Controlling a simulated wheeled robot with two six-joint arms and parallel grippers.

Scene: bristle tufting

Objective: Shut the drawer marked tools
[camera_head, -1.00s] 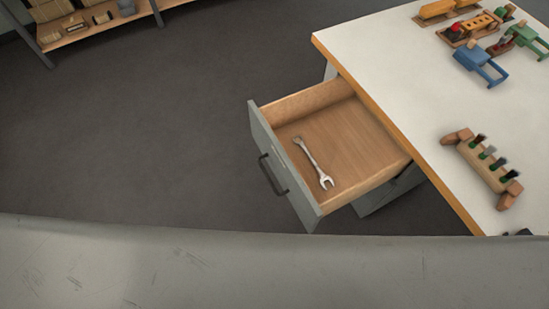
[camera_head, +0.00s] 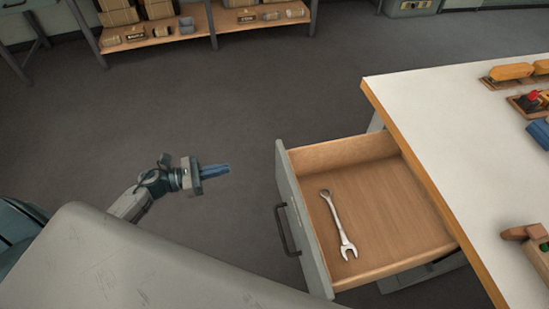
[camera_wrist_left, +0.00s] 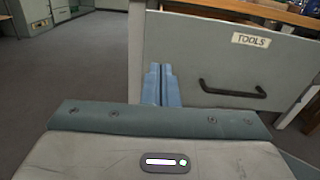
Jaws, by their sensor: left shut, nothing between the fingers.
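The tools drawer (camera_head: 305,220) stands pulled out from the white-topped bench, and a wrench (camera_head: 338,222) lies inside it. Its grey front with a black handle (camera_wrist_left: 232,90) and a label reading TOOLS (camera_wrist_left: 251,40) fills much of the left wrist view. My left gripper (camera_head: 228,169) is shut and empty, with blue fingers pointing toward the drawer. In the head view it is left of the drawer front with a gap between them. In the left wrist view the fingers (camera_wrist_left: 160,85) overlap the left part of the front. My right gripper is not in view.
The bench (camera_head: 440,130) carries wooden toys and blocks along its right side. A shelf (camera_head: 165,38) with boxes stands at the back left. The dark floor between shelf and drawer is clear.

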